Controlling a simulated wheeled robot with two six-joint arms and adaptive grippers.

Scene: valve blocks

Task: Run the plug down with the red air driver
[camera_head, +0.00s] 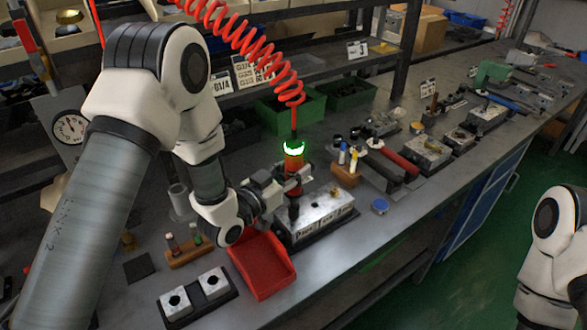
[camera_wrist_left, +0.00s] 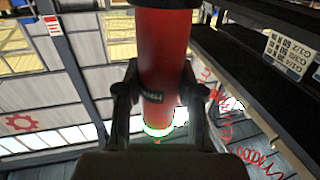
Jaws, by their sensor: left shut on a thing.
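The red air driver (camera_head: 294,168) stands upright above the left end of a light metal valve block (camera_head: 318,212). It has a lit green ring near its top and hangs from a red coiled hose (camera_head: 240,42). My left gripper (camera_head: 297,181) is shut around the driver body. The left wrist view also shows the red driver (camera_wrist_left: 163,55) between the two fingers (camera_wrist_left: 160,100). My right gripper is out of view.
A red tray (camera_head: 262,266) lies in front of the block. A wooden holder (camera_head: 188,250) and a dark fixture with two small blocks (camera_head: 198,295) sit left of it. A blue cap (camera_head: 380,206) lies to the right. Green bins (camera_head: 290,108) stand behind. The front bench edge is fairly clear.

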